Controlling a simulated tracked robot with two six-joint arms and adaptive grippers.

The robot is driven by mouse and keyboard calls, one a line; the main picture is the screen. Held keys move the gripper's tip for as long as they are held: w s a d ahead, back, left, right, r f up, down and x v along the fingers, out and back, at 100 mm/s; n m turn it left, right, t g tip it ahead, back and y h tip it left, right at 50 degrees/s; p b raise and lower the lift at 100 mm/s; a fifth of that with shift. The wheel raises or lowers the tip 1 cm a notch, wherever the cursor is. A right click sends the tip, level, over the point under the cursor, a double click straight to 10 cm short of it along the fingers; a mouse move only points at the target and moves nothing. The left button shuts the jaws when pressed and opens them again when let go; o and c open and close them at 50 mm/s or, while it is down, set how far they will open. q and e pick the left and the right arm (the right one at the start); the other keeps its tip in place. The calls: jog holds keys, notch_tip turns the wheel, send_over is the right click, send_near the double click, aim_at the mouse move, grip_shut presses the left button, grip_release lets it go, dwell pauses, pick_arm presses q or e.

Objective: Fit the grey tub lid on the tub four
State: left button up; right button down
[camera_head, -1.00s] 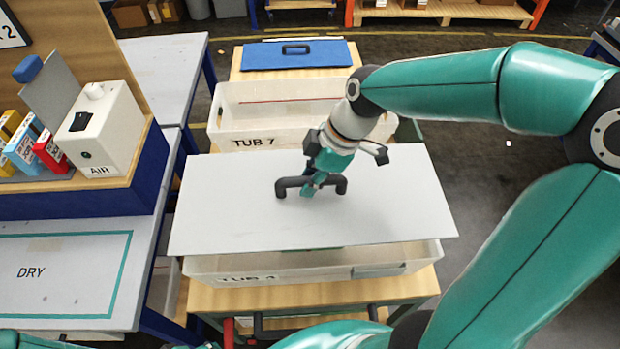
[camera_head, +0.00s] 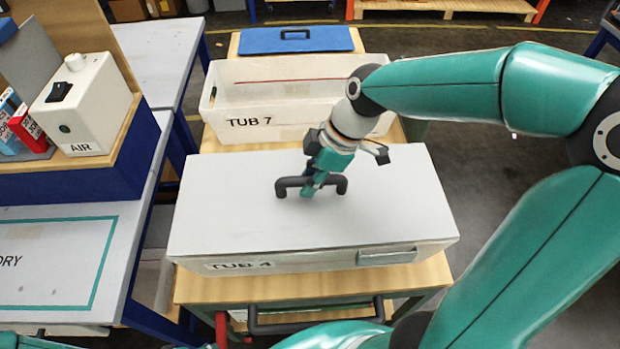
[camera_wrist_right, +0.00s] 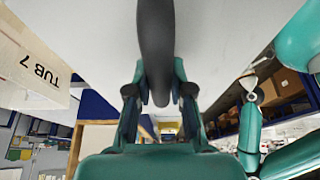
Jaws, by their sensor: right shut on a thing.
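The grey lid (camera_head: 235,210) lies flat over the tub four (camera_head: 310,263), its edges lined up closely with the tub's rim. No clear gap shows along the front edge; whether it is fully seated I cannot tell. The tub is white, with its "TUB 4" label partly under the lid's front edge. My right gripper (camera_head: 312,188) is shut on the lid's dark handle (camera_head: 340,184) at the middle of the lid. In the right wrist view the handle (camera_wrist_right: 156,45) runs between the fingers (camera_wrist_right: 158,98). My left gripper is not in view.
The open white tub seven (camera_head: 290,125) stands just behind on the wooden cart (camera_head: 410,280), with a blue lid (camera_head: 297,42) beyond it. At left are the bench with the "DRY" area (camera_head: 50,265) and a white "AIR" box (camera_head: 85,110). A dark cart handle (camera_head: 315,325) is in front.

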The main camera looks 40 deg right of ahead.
jog(key=shift+f, duration=0.3)
jog(key=c, duration=1)
grip_release()
jog(key=shift+o, duration=0.2)
jog(key=v, duration=1.2)
jog(key=shift+a+f, duration=0.1)
